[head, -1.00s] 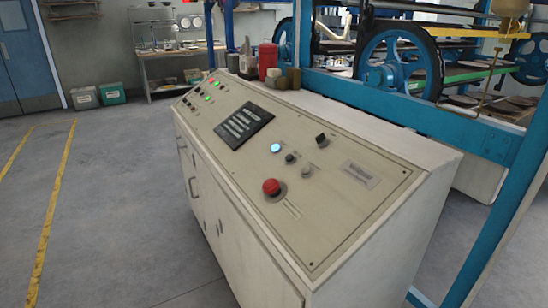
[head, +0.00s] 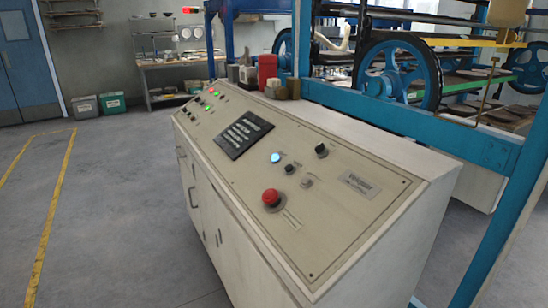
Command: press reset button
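The control console (head: 345,228) stands in the middle of the head view, with a sloping beige panel on top. On the panel are a large red mushroom button (head: 271,197), a lit pale blue button (head: 276,158), a small black button (head: 289,169), a small grey button (head: 306,183) and a black switch (head: 321,150). I cannot read which control is labelled reset. Green lights (head: 212,92) and small black knobs (head: 191,102) sit at the panel's far left end. Neither of my grippers is in view.
A blue machine frame with large wheels (head: 398,75) stands behind the console, and a blue post (head: 505,225) is at right. A red canister (head: 267,70) and small containers stand on the console's back ledge. Open grey floor (head: 115,215) with yellow lines lies left.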

